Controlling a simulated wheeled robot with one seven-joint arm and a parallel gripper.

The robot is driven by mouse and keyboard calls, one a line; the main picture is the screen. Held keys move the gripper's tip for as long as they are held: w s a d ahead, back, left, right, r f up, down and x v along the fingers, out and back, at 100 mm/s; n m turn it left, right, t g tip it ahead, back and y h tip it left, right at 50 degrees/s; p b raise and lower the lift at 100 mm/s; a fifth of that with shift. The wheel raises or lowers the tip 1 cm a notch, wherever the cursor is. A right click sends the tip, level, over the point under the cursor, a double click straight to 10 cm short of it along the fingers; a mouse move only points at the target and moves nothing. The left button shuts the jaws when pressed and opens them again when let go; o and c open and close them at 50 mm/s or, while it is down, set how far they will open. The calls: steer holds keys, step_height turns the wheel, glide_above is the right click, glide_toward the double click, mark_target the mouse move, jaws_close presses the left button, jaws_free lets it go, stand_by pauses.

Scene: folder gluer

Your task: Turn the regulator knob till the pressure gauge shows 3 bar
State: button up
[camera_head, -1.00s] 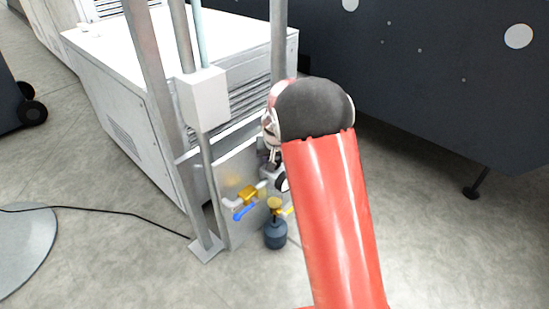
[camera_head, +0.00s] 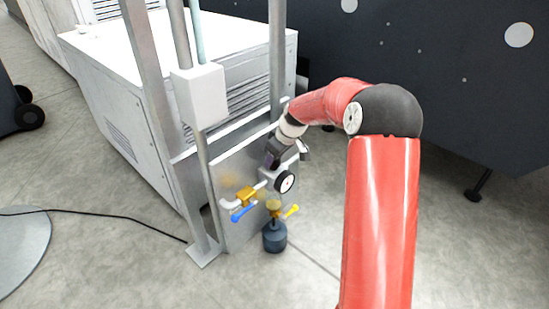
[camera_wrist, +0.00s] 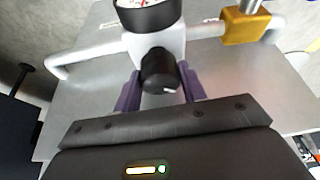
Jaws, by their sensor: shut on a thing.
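The black regulator knob (camera_wrist: 160,72) sits below the pressure gauge (camera_wrist: 150,12) in the wrist view, with a white mark on its edge. My gripper (camera_wrist: 160,88) has a purple finger on each side of the knob and is shut on it. The gauge has a black rim and a white face with red on it; the top edge of the view cuts it off, so I cannot read its value. In the head view the gauge (camera_head: 285,182) faces right, its needle too small to read. My gripper (camera_head: 273,158) is behind and above it there, hiding the knob.
A brass valve (camera_head: 245,196) with a blue lever is left of the gauge. A dark filter bowl (camera_head: 274,237) and a yellow lever (camera_head: 291,211) are below.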

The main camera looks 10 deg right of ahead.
steer(key=n+g+y+p, duration=0.1)
steer(key=n, duration=0.2)
steer(key=shift+w+n, duration=0.1)
steer(key=shift+n, duration=0.2)
steer(key=shift+d+n+g+p, duration=0.1)
steer(key=shift+n+g+p, duration=0.45)
steer(key=shift+n, duration=0.85)
steer(key=o, duration=0.7)
steer(key=w+v, duration=0.1)
steer(key=v, duration=0.6)
steer(key=shift+s+d+r, duration=0.25)
steer(key=shift+s+r, duration=0.1)
steer(key=shift+s, duration=0.05)
